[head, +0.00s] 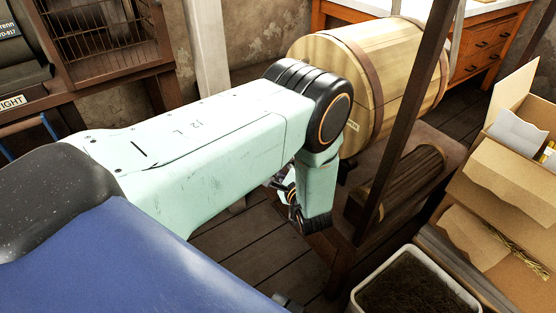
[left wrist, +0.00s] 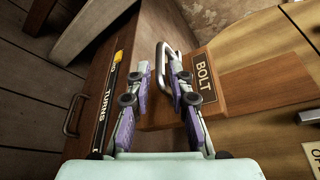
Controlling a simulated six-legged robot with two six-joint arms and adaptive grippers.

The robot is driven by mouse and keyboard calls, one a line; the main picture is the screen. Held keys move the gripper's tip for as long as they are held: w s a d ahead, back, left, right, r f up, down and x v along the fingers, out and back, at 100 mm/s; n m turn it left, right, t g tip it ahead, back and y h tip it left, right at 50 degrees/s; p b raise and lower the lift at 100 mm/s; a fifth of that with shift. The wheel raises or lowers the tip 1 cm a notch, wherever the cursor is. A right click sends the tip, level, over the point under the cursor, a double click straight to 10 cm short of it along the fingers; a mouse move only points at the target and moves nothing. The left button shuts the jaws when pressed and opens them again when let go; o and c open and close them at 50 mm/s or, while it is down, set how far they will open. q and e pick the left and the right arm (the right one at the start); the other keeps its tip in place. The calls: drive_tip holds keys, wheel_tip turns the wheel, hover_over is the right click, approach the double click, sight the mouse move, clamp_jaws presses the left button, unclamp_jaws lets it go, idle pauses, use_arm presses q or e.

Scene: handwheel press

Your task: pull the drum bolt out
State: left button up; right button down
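The wooden drum (head: 330,55) lies on its side on a wooden stand in the head view. In the left wrist view the bolt is a wooden block (left wrist: 265,85) with a "BOLT" plate and a silver U-shaped handle (left wrist: 160,58). My left gripper (left wrist: 160,68) is open, its two fingers apart with the handle's bar showing between the fingertips. I cannot tell whether either finger touches it. In the head view the left gripper (head: 283,192) hangs beside the stand, partly hidden behind my arm; the bolt is not discernible there. My right gripper is not in view.
A dark post (head: 410,110) stands in front of the drum. An open cardboard box (head: 515,180) and a bin of dark material (head: 415,285) are at the right. The left wrist view shows a "TURNS" strip (left wrist: 108,100) and a drawer-like handle (left wrist: 73,115).

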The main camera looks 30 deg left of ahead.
use_arm(q)
drive_tip(key=shift+b+x, duration=0.65)
drive_tip(key=shift+x, duration=1.55)
drive_tip(key=shift+w+d, duration=0.1)
clamp_jaws()
